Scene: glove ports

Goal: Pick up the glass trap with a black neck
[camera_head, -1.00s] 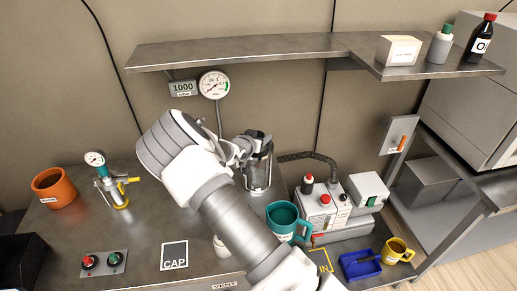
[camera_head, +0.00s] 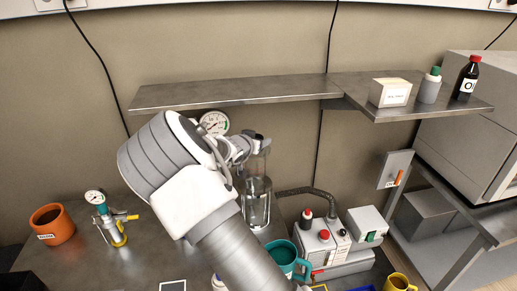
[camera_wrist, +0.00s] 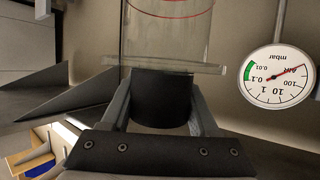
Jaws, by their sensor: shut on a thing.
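The glass trap is a clear cylinder (camera_head: 256,164) with a black neck, upright at mid-table in the head view. My gripper (camera_head: 260,142) is shut on the neck from the left. In the wrist view the black neck (camera_wrist: 161,97) sits between both fingers, with the clear glass body (camera_wrist: 168,42) and its red ring line beyond it. Below the trap a shiny metal-looking cylinder (camera_head: 257,208) stands on the table. The trap's lower end overlaps it in the picture; I cannot tell whether it is still inside.
A shelf (camera_head: 240,96) runs along the wall behind and above. A round gauge (camera_head: 214,123) is behind my wrist and shows in the wrist view (camera_wrist: 278,76). A pump with a hose (camera_head: 325,245) and a teal mug (camera_head: 286,258) stand at the right. An orange pot (camera_head: 52,225) is at the left.

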